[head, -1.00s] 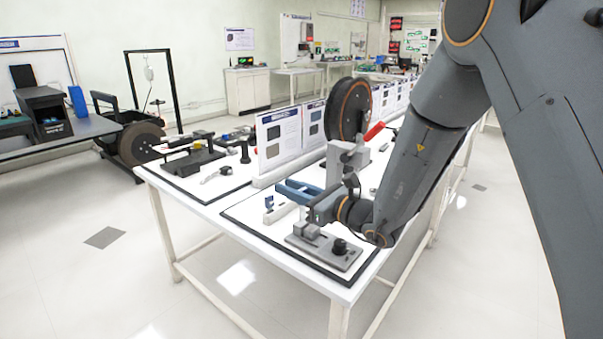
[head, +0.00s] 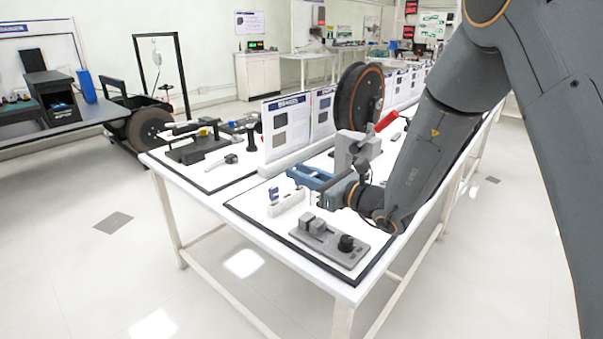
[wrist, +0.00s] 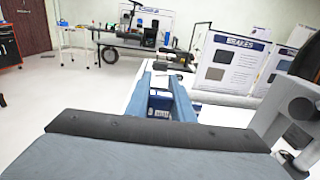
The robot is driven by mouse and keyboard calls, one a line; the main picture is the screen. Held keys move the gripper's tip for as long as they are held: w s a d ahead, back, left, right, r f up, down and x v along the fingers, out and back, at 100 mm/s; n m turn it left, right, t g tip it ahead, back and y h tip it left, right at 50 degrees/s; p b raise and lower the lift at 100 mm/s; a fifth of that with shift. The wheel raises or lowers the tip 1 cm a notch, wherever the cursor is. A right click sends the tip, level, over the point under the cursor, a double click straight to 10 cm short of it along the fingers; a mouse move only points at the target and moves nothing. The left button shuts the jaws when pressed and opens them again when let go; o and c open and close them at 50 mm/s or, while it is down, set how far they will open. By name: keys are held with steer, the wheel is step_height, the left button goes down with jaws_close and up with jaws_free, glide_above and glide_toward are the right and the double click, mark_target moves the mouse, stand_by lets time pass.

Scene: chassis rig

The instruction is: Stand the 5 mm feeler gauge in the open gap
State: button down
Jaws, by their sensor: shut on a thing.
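My gripper (head: 306,177) hangs over the table, behind the grey fixture in the head view, its blue fingers pointing left. In the wrist view the fingers (wrist: 158,92) are shut on a small blue piece (wrist: 160,104), which looks like a feeler gauge; its size mark is not readable. The grey fixture (head: 340,245) lies flat near the table's front corner, with two grey blocks (head: 317,226) and a black knob (head: 346,243). The gap between the blocks is too small to judge. A white holder (head: 288,203) with another blue piece (head: 273,193) stands behind the fixture, left of my gripper.
A grey stand (head: 356,150) with a red handle and a dark wheel (head: 360,97) rises behind my gripper. White display boards (head: 287,128) run along the table's middle. Black tools (head: 197,150) lie at the far left. The mat left of the fixture is bare.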

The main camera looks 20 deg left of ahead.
steer(key=shift+f, duration=0.3)
steer(key=shift+f+b, duration=0.3)
steer(key=shift+b, duration=0.05)
steer(key=shift+f+b, duration=2)
steer(key=shift+f, duration=1.45)
steer(key=c, duration=1.5)
jaws_free()
steer(key=shift+o, duration=0.2)
